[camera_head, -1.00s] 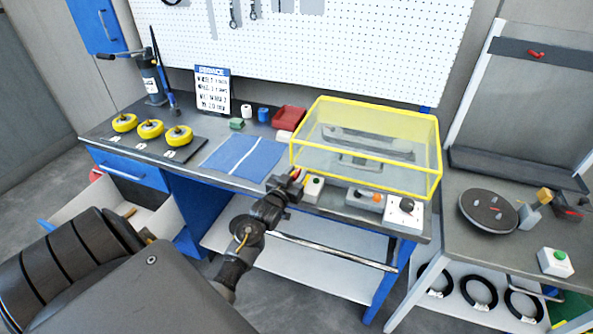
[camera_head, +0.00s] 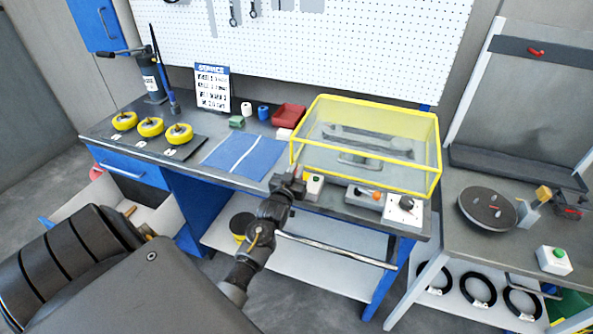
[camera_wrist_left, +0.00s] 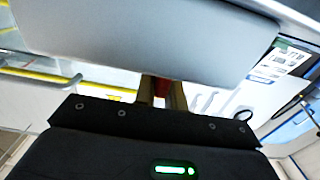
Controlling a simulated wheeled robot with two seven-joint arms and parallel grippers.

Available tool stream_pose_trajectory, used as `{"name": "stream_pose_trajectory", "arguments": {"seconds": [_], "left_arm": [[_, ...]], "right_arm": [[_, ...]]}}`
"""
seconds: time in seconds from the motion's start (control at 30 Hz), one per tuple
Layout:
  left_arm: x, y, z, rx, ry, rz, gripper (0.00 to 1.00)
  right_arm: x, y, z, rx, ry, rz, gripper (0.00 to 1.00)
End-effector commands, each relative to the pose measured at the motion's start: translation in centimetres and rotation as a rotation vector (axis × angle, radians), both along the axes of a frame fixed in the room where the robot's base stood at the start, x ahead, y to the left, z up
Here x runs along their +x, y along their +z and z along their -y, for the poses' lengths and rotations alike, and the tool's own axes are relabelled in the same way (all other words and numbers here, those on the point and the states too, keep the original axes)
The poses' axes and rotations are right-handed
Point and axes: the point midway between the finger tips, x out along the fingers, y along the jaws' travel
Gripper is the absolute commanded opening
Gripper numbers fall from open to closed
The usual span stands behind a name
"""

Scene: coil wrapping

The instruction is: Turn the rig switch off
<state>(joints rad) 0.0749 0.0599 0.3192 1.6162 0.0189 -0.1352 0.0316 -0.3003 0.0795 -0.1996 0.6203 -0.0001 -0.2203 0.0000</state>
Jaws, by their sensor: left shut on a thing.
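My left gripper (camera_head: 290,181) is at the front edge of the workbench, shut on a small red part. The red part (camera_wrist_left: 160,88) shows between the fingers in the left wrist view; its shape is mostly hidden. Just right of the gripper stands a pale box with a green button (camera_head: 315,181). Farther right are a grey box with an orange knob (camera_head: 364,196) and a white box with a black knob (camera_head: 404,210). I cannot tell which control is the rig switch. A yellow-framed clear guard (camera_head: 437,160) covers the rig behind them. My right gripper is not in view.
A blue mat (camera_head: 243,156) lies left of the guard, with several yellow wheels (camera_head: 150,127) farther left. A red bin (camera_head: 289,115) stands at the back. A side table (camera_head: 460,235) to the right carries a dark disc (camera_head: 487,207) and another green-button box (camera_head: 554,260).

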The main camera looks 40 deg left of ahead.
Motion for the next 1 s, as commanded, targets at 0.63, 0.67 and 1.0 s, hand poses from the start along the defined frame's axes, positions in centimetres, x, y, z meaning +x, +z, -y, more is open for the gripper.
{"name": "stream_pose_trajectory", "arguments": {"seconds": [0.63,0.67,1.0], "left_arm": [[0.0,0.1,0.0,0.001,0.01,0.0,0.34],[0.0,0.0,0.0,0.001,0.01,0.0,0.34],[-3.5,-0.4,1.3,0.002,0.009,-0.002,0.34]], "right_arm": [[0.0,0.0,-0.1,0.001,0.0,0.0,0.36],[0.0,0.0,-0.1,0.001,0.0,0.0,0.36],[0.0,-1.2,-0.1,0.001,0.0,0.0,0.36]]}}
